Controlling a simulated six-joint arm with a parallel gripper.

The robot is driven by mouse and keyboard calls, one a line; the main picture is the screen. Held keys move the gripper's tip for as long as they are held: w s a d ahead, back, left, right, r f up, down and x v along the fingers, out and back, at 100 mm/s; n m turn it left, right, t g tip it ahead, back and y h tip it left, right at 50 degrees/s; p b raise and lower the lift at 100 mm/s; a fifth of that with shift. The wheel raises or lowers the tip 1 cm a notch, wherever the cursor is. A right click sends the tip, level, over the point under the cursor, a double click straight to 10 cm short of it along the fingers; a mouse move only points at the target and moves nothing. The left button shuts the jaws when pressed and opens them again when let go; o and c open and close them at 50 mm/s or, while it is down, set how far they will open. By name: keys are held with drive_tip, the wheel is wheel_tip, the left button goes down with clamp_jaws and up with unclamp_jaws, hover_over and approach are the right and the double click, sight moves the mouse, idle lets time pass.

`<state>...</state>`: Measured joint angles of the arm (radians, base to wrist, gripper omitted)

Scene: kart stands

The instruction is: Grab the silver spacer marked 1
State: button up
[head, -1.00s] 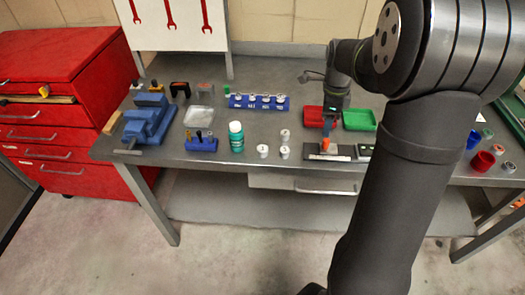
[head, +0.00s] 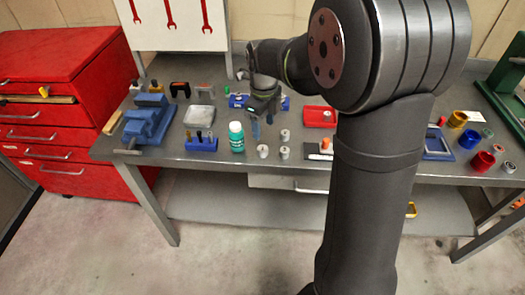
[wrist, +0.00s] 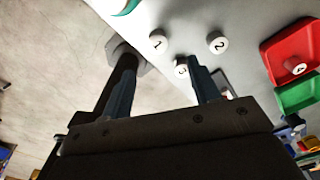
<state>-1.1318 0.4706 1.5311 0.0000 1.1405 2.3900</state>
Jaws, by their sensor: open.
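Three pale round spacers stand on the bench. The spacer marked 1 (wrist: 158,41) is in the wrist view, between the teal bottle and the spacer marked 3 (wrist: 181,68); the spacer marked 2 (wrist: 217,42) is to its right. In the head view, spacer 1 (head: 263,151) appears to be the near-left one, with spacer 3 (head: 284,152) beside it and spacer 2 (head: 285,134) behind. My gripper (head: 262,121) is open and empty, above the bench and behind spacer 1. In the wrist view, its fingertips (wrist: 161,61) appear apart, the right one by spacer 3.
A teal bottle (head: 237,137) stands close left of spacer 1. A blue holder (head: 201,144) is further left. A red bin (head: 319,116) with another marked spacer (wrist: 298,68) lies to the right. The bench's front edge is close to spacers 1 and 3.

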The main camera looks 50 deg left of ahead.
sight(262, 148)
drive_tip(key=f, duration=0.9)
drive_tip(key=shift+s, duration=0.2)
drive_tip(key=shift+r, duration=0.1)
drive_tip(key=shift+c, duration=0.5)
drive_tip(key=c, duration=1)
